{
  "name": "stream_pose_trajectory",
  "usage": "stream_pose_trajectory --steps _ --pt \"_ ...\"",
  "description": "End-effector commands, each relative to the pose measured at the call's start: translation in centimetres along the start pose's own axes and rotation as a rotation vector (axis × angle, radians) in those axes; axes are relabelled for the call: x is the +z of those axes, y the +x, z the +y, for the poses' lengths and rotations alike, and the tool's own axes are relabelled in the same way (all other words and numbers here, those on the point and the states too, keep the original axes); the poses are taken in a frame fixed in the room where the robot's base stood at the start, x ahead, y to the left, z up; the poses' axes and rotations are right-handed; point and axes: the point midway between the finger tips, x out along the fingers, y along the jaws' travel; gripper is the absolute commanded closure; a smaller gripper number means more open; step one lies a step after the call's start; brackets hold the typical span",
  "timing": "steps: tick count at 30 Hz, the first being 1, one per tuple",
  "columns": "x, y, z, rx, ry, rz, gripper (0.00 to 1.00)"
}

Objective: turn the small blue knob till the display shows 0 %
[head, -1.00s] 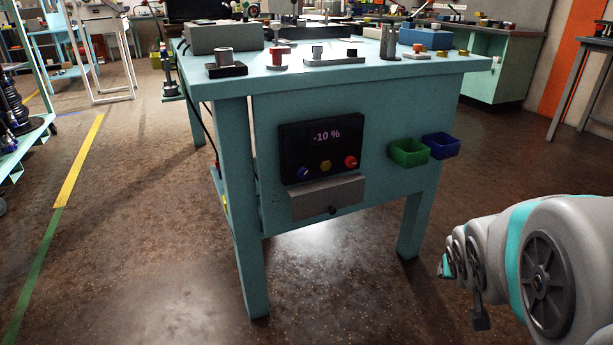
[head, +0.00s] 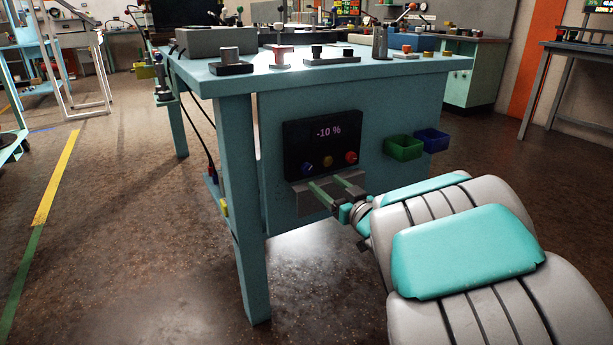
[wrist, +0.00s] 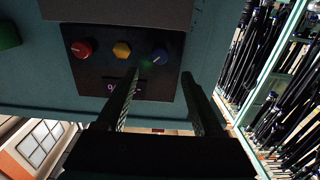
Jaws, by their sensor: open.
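The small blue knob (head: 307,167) is at the left of a row of three knobs on a black panel (head: 291,141) on the bench's front. The display (head: 329,132) above the knobs reads -10 %. My gripper (head: 323,183) is open and empty in front of the panel, a little below the knobs in the head view. In the wrist view, which is upside down, the blue knob (wrist: 160,57) shows between the two fingers of my gripper (wrist: 161,77). The fingers seem apart from it.
A yellow knob (head: 327,162) and a red knob (head: 351,157) sit beside the blue one. A grey box (head: 308,201) juts out under the panel, partly behind my gripper. Green (head: 404,147) and blue bins (head: 432,141) hang at the right. Floor left of the bench is clear.

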Motion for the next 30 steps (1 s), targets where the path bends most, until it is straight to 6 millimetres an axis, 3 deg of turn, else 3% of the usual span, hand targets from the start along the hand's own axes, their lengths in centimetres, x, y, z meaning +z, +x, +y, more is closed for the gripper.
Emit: stream_pose_trajectory --steps 5,18,28,30 --pt "0.1 1.1 -0.1 -0.004 0.001 0.001 0.31" --pt "0.3 7.0 0.0 -0.001 0.000 -0.004 0.31" --pt "0.1 7.8 0.0 0.001 0.000 -0.001 0.31" --pt "0.1 7.7 0.0 0.001 0.000 -0.001 0.37"
